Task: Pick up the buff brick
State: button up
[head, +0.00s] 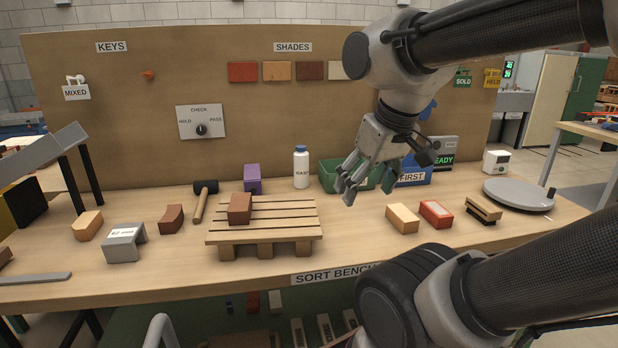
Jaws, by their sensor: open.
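A buff, light tan brick (402,218) lies on the bench right of the middle, just left of a red brick (436,213). Another tan block (87,225) with slanted sides lies at the far left of the bench. My gripper (364,188) is open and empty. It hangs above the bench in front of the green bin (330,174), up and to the left of the buff brick and apart from it.
A wooden pallet (225,238) carries a brown brick (240,208). A brush (484,209) and round grey plate (518,194) are at right. Bench between pallet and buff brick is clear.

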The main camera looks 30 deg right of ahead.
aim_at(402, 218)
jog(key=k+l+z, duration=0.1)
jog(key=z, duration=1)
jog(key=i+j+z, duration=0.1)
jog(key=i, duration=0.3)
